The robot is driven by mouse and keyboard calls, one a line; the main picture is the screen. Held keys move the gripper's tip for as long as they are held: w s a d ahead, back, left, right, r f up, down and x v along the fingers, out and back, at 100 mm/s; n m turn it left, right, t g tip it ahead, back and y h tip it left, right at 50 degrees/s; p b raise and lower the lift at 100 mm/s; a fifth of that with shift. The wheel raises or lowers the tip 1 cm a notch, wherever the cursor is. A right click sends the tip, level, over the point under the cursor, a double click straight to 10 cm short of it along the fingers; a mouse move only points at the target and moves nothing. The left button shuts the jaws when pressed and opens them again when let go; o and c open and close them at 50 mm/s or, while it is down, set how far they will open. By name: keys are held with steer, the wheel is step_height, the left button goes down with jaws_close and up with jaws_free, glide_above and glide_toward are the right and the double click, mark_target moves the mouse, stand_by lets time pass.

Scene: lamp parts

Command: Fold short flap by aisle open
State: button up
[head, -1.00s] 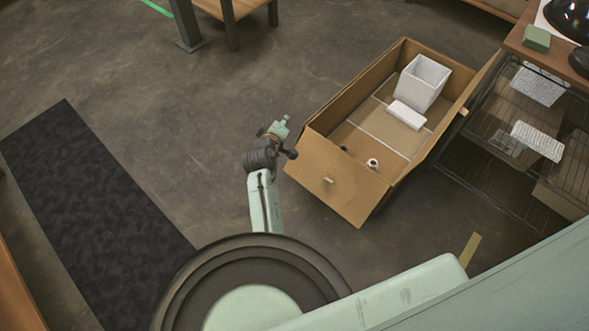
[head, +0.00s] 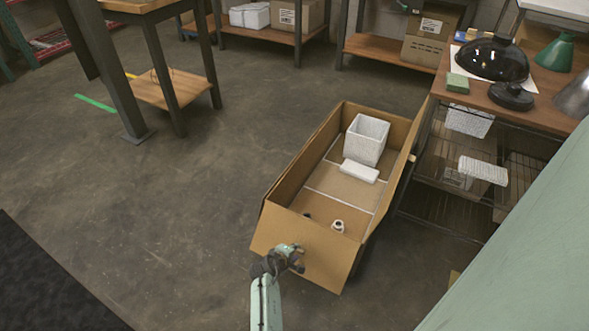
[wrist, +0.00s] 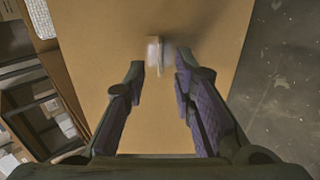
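An open cardboard box (head: 276,193) stands on the floor. Its near short end panel, the short flap (head: 318,262), shows as a broad brown face sloping outward from the rim. My gripper (head: 296,257) is in front of this panel and hides part of it. In the wrist view the panel (wrist: 205,25) fills the middle, with a small pale knob (wrist: 155,53) on it. My gripper (wrist: 161,76) is open, its two fingers apart. The knob lies just beyond the fingertips, roughly between them; contact cannot be told.
Inside the box are a white bin (head: 365,138), a white block (head: 360,171) and a small white spool-like part (head: 338,226). A wire-shelf bench (head: 480,165) with lamp parts stands close on the right. Floor (head: 160,220) to the left is clear.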

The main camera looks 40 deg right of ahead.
steer(key=shift+w+d+f, duration=0.2)
steer(key=shift+d+f, duration=0.25)
steer(key=shift+f, duration=0.1)
steer(key=shift+c, duration=0.4)
jaws_close()
